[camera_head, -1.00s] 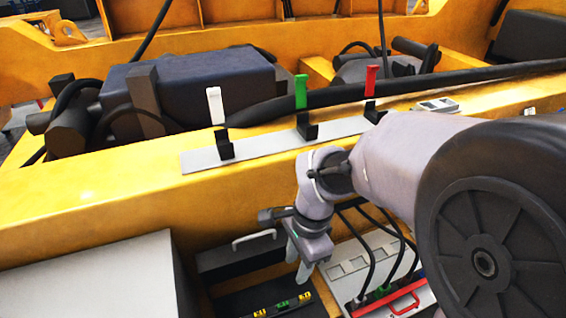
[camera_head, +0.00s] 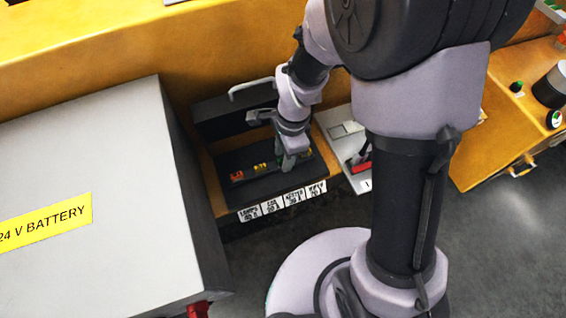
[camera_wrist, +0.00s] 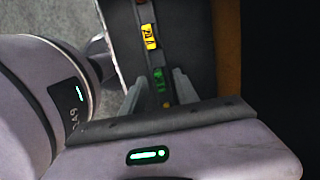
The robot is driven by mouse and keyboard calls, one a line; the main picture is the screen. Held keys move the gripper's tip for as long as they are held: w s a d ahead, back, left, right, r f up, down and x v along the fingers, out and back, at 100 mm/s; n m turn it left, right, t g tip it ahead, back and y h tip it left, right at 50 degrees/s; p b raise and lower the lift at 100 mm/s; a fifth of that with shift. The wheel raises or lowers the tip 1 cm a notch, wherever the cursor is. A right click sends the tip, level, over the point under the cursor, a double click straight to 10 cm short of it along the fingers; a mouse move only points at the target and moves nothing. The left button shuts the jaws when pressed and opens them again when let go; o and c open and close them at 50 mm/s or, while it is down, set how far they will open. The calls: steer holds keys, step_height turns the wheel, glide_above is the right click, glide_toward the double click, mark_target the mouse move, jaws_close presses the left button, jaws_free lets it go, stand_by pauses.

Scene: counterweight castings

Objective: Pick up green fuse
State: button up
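The green fuse (camera_wrist: 159,80) sits in the fuse row in the wrist view, with a yellow fuse (camera_wrist: 149,37) beyond it and another yellowish piece nearer my gripper. My gripper (camera_wrist: 158,88) is open, with one finger on each side of the row near the green fuse. I cannot tell whether the fingers touch it. In the head view my gripper (camera_head: 288,163) is low over the right part of the black fuse box (camera_head: 260,188) and largely hides the green fuse. A red-orange fuse (camera_head: 237,175) and a yellow fuse (camera_head: 260,166) show to its left.
The box's raised lid (camera_head: 225,117) with a grey handle stands behind the row. White labels (camera_head: 283,202) line the front edge. A large grey battery box (camera_head: 90,200) stands close on the left. A white panel with a red lever (camera_head: 360,160) lies to the right, partly behind my arm.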

steer(key=shift+r, duration=0.15)
steer(key=shift+c, duration=0.8)
jaws_close()
